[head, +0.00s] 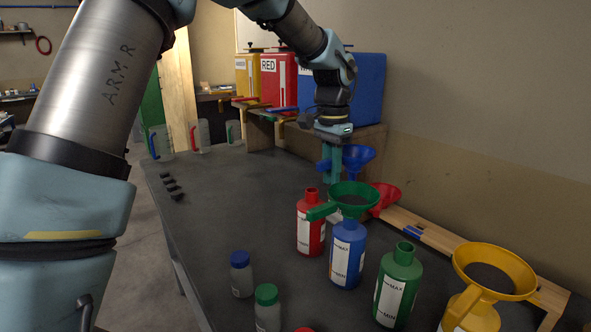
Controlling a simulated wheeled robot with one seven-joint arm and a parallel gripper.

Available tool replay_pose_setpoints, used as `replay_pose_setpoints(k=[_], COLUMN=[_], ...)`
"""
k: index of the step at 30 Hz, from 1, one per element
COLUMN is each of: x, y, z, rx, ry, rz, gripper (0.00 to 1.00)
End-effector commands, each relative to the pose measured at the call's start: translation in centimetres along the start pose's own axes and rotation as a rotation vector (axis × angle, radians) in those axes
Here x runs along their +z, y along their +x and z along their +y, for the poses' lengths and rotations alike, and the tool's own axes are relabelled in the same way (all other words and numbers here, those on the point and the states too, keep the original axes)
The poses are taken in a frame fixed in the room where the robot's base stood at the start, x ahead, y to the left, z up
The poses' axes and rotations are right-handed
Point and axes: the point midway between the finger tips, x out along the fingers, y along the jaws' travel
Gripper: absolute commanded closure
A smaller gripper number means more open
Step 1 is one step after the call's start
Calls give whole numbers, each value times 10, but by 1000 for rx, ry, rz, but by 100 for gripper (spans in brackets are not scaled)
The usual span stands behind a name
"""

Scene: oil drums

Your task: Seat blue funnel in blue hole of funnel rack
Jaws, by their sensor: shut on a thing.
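The blue funnel (357,158) is at the far part of the bench, wide mouth up, with its spout hidden from view. My gripper (332,174) points down at its left side and is shut on the blue funnel, apparently at its handle. The wooden funnel rack (424,230) runs along the wall at the right.
Red (311,228), blue (347,260) and green (398,288) bottles stand in front. A blue drum (362,90) stands behind.

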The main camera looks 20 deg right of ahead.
Motion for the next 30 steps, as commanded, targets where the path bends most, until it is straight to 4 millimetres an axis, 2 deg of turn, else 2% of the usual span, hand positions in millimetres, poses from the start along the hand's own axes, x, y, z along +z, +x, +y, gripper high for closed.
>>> replay_pose_setpoints(k=[1,6,13,19,30], x=[-20,-69,-114,-128,-129], y=[7,27,50,59,78], z=[15,54,107,129,131], rx=[3,-1,-14,-22,-22], ry=[7,-1,10,18,18], rz=[-2,-5,-10,-11,-12], gripper=[100,100,100,100,100])
